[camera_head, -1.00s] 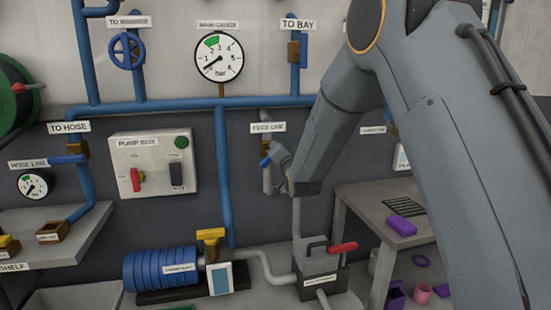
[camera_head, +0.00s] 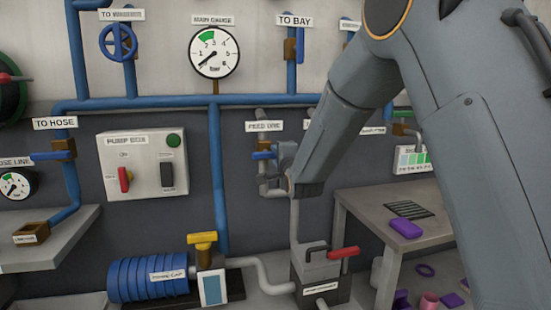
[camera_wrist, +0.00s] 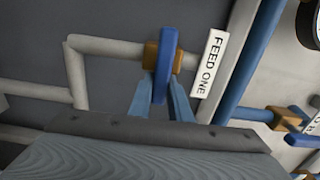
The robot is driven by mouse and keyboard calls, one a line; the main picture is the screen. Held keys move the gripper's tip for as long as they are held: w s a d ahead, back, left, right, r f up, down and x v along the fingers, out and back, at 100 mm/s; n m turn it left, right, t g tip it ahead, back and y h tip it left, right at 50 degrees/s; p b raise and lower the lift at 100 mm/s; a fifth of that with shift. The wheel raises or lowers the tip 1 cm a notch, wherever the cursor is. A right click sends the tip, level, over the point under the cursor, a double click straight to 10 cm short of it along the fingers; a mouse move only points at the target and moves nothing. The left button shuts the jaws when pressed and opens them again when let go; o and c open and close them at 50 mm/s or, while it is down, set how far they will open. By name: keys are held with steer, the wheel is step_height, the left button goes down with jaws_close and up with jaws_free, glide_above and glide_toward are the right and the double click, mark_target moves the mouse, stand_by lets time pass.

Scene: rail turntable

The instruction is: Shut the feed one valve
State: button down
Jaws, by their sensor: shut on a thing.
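The feed one valve has a brass body (camera_head: 263,146) on a grey pipe under its FEED ONE label (camera_head: 264,126). Its blue lever (camera_head: 262,156) lies about level, across the upright pipe. In the wrist view the lever (camera_wrist: 164,55) stands crosswise to the grey pipe, next to the label (camera_wrist: 210,63). My gripper (camera_wrist: 162,92) is shut on the lever, one blue finger on each side. In the head view my gripper (camera_head: 278,155) comes to the valve from the right and hides part of the lever.
A pump box (camera_head: 143,162) is on the wall to the left. A red-handled lever (camera_head: 343,253) stands below on a grey block. A table (camera_head: 352,204) with a purple block (camera_head: 406,228) is at the right. Blue pipes run along the wall above.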

steer(key=shift+f, duration=0.15)
stand_by(0.4)
steer(key=c, duration=1.6)
jaws_free()
steer(key=shift+c, duration=0.2)
steer(key=b+v, duration=0.1)
steer(key=v, duration=0.7)
steer(key=s+d+f+n+g+h+p, duration=0.1)
steer(key=s+d+f+n+g+h, duration=0.3)
steer(key=s+d+f+n+g, duration=0.8)
steer(key=s+d+f+g, duration=0.2)
steer(key=s, duration=1)
steer(key=s+d+f+n+g+h+p, duration=0.1)
steer(key=s+d+f, duration=0.4)
steer(key=s, duration=0.9)
step_height(320, 180, down, 3)
steer(key=shift+s+r+n+g, duration=0.2)
steer(key=shift+n+g, duration=0.6)
steer(key=shift+g, duration=0.4)
